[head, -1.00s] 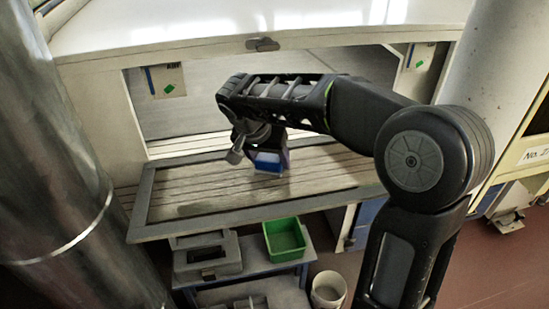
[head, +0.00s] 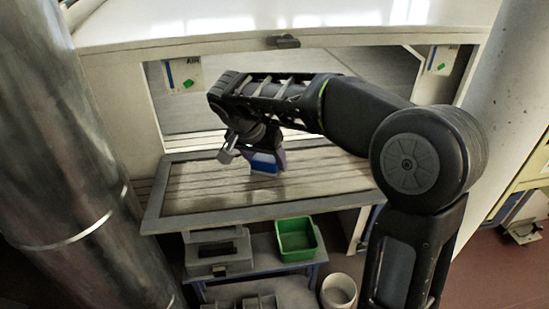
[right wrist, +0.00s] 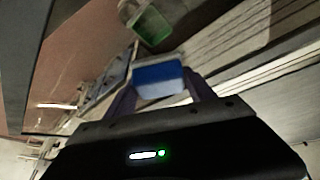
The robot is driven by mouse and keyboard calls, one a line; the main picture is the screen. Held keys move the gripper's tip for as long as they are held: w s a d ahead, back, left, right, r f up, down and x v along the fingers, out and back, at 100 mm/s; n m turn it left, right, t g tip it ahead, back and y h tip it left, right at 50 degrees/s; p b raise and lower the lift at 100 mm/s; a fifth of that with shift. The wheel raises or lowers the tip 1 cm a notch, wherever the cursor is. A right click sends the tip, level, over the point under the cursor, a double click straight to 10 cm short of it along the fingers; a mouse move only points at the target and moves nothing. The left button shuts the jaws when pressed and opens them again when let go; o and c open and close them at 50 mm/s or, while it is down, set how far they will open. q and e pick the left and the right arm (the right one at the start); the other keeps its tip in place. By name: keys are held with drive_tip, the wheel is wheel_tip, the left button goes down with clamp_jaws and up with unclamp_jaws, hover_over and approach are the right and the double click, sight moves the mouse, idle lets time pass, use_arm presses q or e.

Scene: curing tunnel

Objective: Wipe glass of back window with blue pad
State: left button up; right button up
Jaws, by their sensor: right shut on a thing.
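My right gripper (head: 265,154) is shut on the blue pad (head: 264,163), which hangs below it with a white edge showing. The pad also shows in the right wrist view (right wrist: 158,78) between the two fingers (right wrist: 162,88). A grey-framed glass pane (head: 190,222) lies below the pad, with pale slats seen through or reflected in it. The pad is over the pane's far-middle part. I cannot tell whether it touches the glass. My left gripper is not in view.
Below the pane, a low bench holds a green bin (head: 297,238) and a grey case (head: 218,252). A white bucket (head: 338,291) stands at the right. A large metal pipe (head: 70,150) is at the left. A pale hood (head: 290,22) lies behind.

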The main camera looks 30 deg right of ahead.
sight(238, 172)
drive_tip(key=shift+w+a, duration=0.1)
drive_tip(key=shift+a, duration=0.4)
drive_tip(key=shift+w+a, duration=0.3)
drive_tip(key=shift+a, duration=0.5)
drive_tip(key=shift+w+a, duration=0.3)
drive_tip(key=shift+a, duration=0.5)
drive_tip(key=shift+a, duration=0.1)
drive_tip(key=shift+w+a+f, duration=0.1)
drive_tip(key=shift+w+a, duration=0.15)
drive_tip(key=shift+a, duration=0.55)
drive_tip(key=shift+w+a+f, duration=0.1)
drive_tip(key=shift+w+a, duration=0.15)
drive_tip(key=shift+a, duration=0.5)
drive_tip(key=shift+s+a, duration=0.1)
drive_tip(key=shift+s, duration=0.05)
